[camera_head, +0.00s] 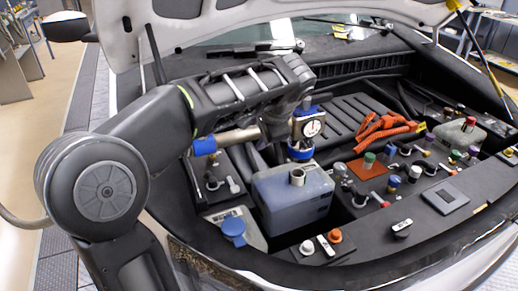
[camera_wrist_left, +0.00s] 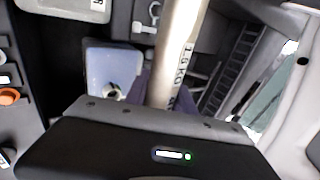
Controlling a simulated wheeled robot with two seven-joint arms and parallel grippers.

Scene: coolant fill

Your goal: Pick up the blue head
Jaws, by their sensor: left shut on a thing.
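The blue head (camera_head: 301,151) is a fitting with a round dial gauge, blue collars and a metal side tube that ends in a blue cap at the left. My left gripper (camera_head: 276,124) is shut on it, though the fingertips are mostly hidden by the arm and the fitting. The head hangs upright above the open neck of a grey-blue tank (camera_head: 290,205), with a small gap seeming to lie between them. In the left wrist view the metal tube (camera_wrist_left: 180,45) runs up from the gripper, and the tank (camera_wrist_left: 112,65) lies below. My right gripper is out of view.
A blue cap (camera_head: 233,228) sits on a grey box left of the tank. An orange cap (camera_head: 335,236), several coloured caps and orange cables (camera_head: 382,128) crowd the engine bay. The raised hood (camera_head: 250,20) overhangs the back, and the car's front edge bounds the bay.

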